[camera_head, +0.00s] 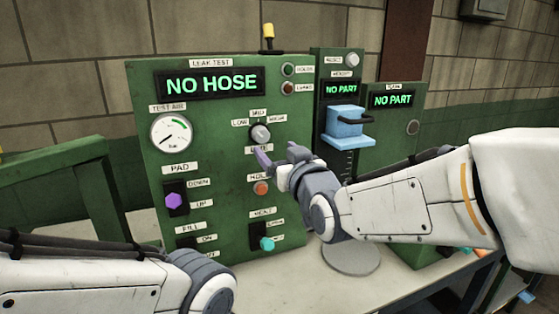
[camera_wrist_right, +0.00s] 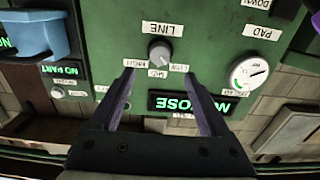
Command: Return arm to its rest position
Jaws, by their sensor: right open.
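My right gripper (camera_head: 280,156) is in front of the green leak test panel (camera_head: 215,150), just below and right of the grey selector knob (camera_head: 260,134) marked LOW, MID and HIGH. In the right wrist view, which is upside down, the gripper (camera_wrist_right: 158,80) has its two dark fingers spread with nothing between them. The knob (camera_wrist_right: 160,52) shows beyond the fingertips, apart from them. My left arm (camera_head: 110,284) enters at the lower left; its gripper is not visible.
The panel's screen (camera_head: 212,83) reads NO HOSE. Two smaller green stations (camera_head: 395,130) at right read NO PART; one has a blue block (camera_head: 345,122). A grey round plate (camera_head: 351,260) lies on the bench under my right arm. A green frame (camera_head: 65,180) stands at left.

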